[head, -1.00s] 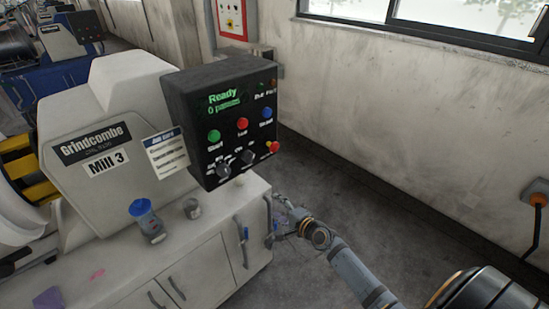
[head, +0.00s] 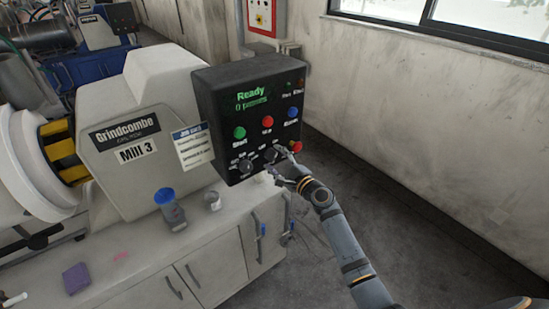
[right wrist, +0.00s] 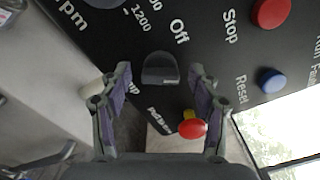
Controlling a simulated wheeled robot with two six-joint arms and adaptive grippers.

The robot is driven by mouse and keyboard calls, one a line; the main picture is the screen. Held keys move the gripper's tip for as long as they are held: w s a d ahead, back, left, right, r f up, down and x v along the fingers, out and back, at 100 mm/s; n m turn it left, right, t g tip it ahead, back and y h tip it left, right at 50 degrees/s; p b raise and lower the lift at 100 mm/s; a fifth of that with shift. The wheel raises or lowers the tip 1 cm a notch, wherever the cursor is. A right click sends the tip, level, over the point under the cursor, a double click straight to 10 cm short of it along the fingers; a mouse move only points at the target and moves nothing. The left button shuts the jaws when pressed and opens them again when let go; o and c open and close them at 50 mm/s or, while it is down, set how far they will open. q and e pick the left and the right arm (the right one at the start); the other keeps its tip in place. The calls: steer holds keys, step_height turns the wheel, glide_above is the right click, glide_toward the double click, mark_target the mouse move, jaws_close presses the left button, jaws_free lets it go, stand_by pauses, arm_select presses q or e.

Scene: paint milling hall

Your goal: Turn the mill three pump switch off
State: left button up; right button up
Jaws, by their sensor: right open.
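The Mill 3 control box (head: 215,105) is black, with a green "Ready" display. Its pump switch is a dark knob (head: 270,154) at the lower right of the panel. In the right wrist view the knob (right wrist: 160,68) sits near an "Off" marking; its exact setting is unclear. My right gripper (head: 281,167) is open at the panel's lower edge. In the wrist view its fingers (right wrist: 160,78) lie on either side of the knob; I cannot tell whether they touch it. My left gripper is not in view.
A second knob (head: 246,165) is left of the switch. A red and yellow button (right wrist: 193,128) is close to the right-hand finger in the wrist view. Green, red and blue buttons sit above.

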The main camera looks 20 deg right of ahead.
steer(key=shift+w+a, duration=0.15)
steer(key=shift+w, duration=0.15)
steer(key=c, duration=1.2)
steer(key=shift+o, duration=0.2)
